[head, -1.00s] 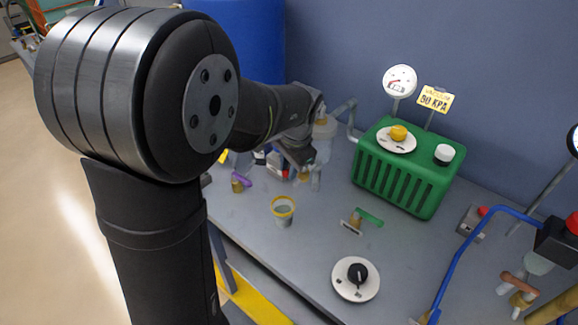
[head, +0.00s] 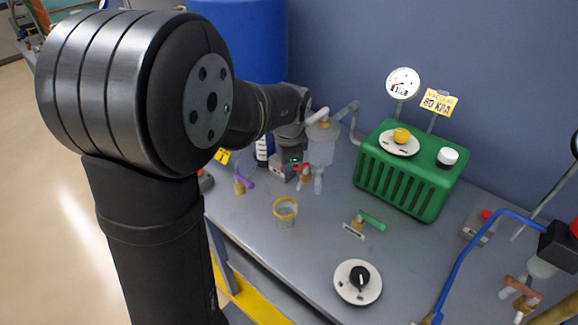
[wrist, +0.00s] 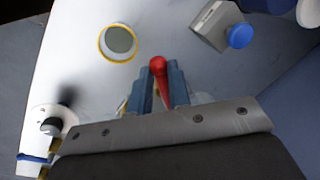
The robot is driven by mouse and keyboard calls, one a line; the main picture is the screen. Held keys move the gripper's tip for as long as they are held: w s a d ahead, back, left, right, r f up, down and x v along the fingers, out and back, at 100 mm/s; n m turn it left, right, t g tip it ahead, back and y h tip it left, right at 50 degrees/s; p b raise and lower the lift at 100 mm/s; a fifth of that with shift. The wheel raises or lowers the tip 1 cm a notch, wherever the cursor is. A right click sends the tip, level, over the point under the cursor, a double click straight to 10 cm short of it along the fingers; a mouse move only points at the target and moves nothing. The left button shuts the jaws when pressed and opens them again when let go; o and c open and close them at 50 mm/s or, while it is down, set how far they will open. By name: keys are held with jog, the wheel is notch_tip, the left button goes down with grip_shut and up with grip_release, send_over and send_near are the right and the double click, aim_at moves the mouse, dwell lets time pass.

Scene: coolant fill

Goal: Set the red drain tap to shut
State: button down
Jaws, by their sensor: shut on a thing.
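The red drain tap's handle (wrist: 158,68) shows in the wrist view, upright in the picture between the two blue-grey fingers of my gripper (wrist: 160,82). The fingers are shut on this red handle. The tap's body below the handle is mostly hidden by the fingers and my gripper's housing. In the head view my arm's end reaches the back left of the bench, and the hold on the handle is hard to make out there. I cannot tell from these frames which setting the tap points to.
A yellow-rimmed cup (head: 285,211) stands near the tap. A green-handled tap (head: 371,220) and a black dial (head: 358,278) lie to the right. A green ribbed tank (head: 409,171) with a gauge (head: 403,83) stands behind. A purple-handled tap (head: 243,182) is at left.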

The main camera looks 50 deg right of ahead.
jog(key=shift+w+d+m+g+h, duration=0.2)
jog(key=shift+w+d+m, duration=0.3)
jog(key=shift+m, duration=1)
jog(key=shift+w+d+m+g+h, duration=0.1)
jog(key=shift+w+d+m+g, duration=0.2)
jog(key=shift+d+m, duration=0.8)
jog(key=shift+w+d+m+g+h, duration=0.15)
jog(key=shift+w+m, duration=0.25)
jog(key=shift+m, duration=1.5)
jog(key=c, duration=1.3)
grip_release()
jog(key=shift+c, duration=0.2)
jog(key=v, duration=1.7)
jog(key=shift+w+r, duration=0.15)
jog(key=shift+r, duration=0.1)
